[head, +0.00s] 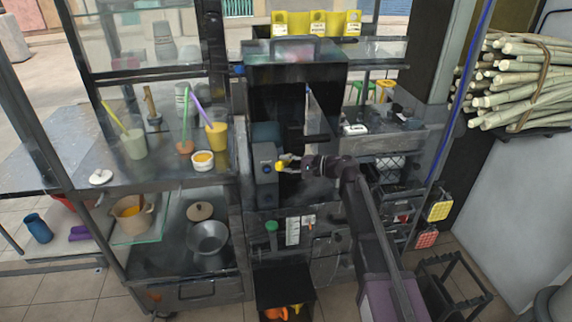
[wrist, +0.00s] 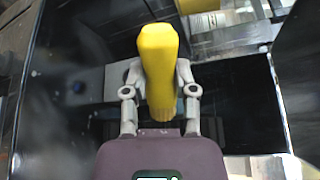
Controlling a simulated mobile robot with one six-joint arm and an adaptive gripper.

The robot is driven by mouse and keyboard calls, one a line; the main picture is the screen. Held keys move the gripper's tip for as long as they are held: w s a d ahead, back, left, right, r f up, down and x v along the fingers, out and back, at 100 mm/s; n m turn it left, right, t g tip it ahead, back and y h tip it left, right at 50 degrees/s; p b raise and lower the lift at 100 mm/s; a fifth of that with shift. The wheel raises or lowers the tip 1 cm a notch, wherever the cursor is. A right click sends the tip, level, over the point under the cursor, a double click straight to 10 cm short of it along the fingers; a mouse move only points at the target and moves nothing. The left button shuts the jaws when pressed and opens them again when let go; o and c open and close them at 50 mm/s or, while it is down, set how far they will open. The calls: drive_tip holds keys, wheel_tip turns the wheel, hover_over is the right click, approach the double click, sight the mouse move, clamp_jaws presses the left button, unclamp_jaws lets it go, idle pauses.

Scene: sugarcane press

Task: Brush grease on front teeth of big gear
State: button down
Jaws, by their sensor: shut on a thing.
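My gripper (head: 290,162) is in front of the dark press (head: 292,75), beside the grey box on its left. In the wrist view my gripper (wrist: 161,100) has its two fingers closed on the sides of a yellow handle (wrist: 158,55). The yellow handle also shows as a small piece in the head view (head: 280,167). Its far end is hidden, so I see no bristles and cannot tell if there is grease on it. I cannot make out the big gear or its teeth in either view.
A counter on the left holds cups with straws and a small white bowl (head: 203,161). A pot (head: 133,213) stands on a glass shelf below. Sugarcane stalks (head: 520,75) lie bundled at the right. A dark stool (head: 455,285) stands on the floor at lower right.

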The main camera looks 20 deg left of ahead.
drive_tip(key=shift+w+a, duration=0.3)
drive_tip(key=shift+w, duration=0.2)
drive_tip(key=shift+w+a, duration=0.25)
drive_tip(key=shift+w, duration=0.25)
idle(0.6)
drive_tip(key=shift+d, duration=0.15)
drive_tip(key=shift+w+d+r, duration=0.1)
drive_tip(key=shift+w+d, duration=0.3)
drive_tip(key=shift+d, duration=0.2)
drive_tip(key=shift+w+d, duration=0.4)
drive_tip(key=shift+d, duration=0.15)
drive_tip(key=shift+w+d, duration=0.15)
drive_tip(key=shift+d, duration=0.05)
drive_tip(key=shift+w+d, duration=0.35)
drive_tip(key=shift+d, duration=0.25)
drive_tip(key=shift+w+d, duration=0.3)
drive_tip(key=shift+d, duration=0.3)
drive_tip(key=shift+s, duration=0.25)
drive_tip(key=shift+s+a, duration=0.45)
drive_tip(key=shift+a, duration=0.2)
drive_tip(key=shift+s+a, duration=0.45)
drive_tip(key=shift+a, duration=0.2)
